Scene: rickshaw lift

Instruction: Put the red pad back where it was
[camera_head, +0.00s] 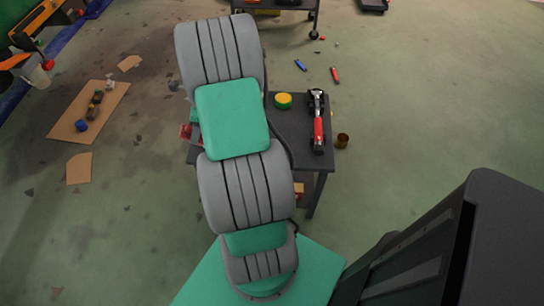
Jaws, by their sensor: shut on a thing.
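My grey and green arm covers the middle of the view and hides much of the dark table (285,125). My gripper does not show; it is hidden behind the arm. A small red patch (186,131) peeks out left of the arm, by the table's left side. I cannot tell whether it is the red pad. No other part of a pad can be made out.
On the table are a round yellow and green thing (283,100) and a red and black tool (318,120). A brownish cup (342,141) is right of the table. A cardboard sheet (65,126) with small items lies on the open floor at left.

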